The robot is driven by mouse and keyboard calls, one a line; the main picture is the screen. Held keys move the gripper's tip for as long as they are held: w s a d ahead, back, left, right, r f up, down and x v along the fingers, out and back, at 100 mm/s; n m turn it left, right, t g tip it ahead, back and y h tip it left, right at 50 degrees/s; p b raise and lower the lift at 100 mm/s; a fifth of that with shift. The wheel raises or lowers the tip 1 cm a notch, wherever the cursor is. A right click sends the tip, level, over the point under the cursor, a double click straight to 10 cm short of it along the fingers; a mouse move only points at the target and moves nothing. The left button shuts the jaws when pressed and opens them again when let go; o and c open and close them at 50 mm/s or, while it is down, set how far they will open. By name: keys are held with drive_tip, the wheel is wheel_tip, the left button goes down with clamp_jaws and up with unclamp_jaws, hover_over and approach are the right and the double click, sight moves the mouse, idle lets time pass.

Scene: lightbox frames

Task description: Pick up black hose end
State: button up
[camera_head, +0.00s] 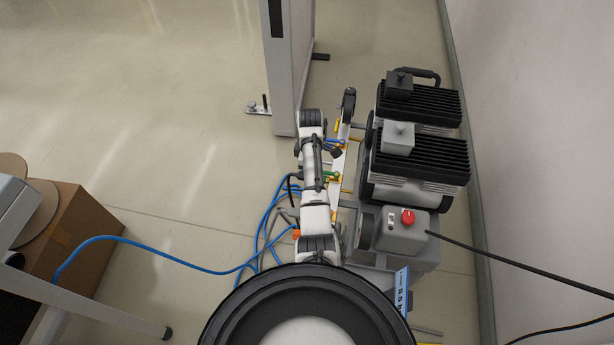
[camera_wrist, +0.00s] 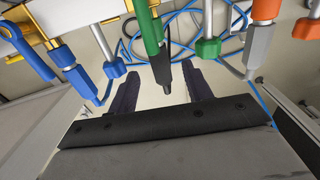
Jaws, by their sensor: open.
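In the wrist view, a black tapered hose end (camera_wrist: 161,70) hangs below a green sleeve (camera_wrist: 149,30). My gripper (camera_wrist: 161,78) is open, with one dark finger on each side of the black end. I see gaps between the black end and both fingers, so it does not look clamped. How deep it sits between the fingers is hard to tell. In the head view, small blue, green and yellow fittings show on a pale rail (camera_head: 341,155) beside my arm; the black end cannot be made out there.
Blue-sleeved fittings (camera_wrist: 79,80) hang left of my gripper; a grey fitting (camera_wrist: 260,45) and orange sleeves hang right. Blue hoses (camera_head: 262,225) lie loosely on the floor. Finned machines (camera_head: 425,155) and a box with a red button (camera_head: 408,216) stand right; a post (camera_head: 290,70) stands ahead.

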drive_tip(key=shift+f, duration=2)
clamp_jaws()
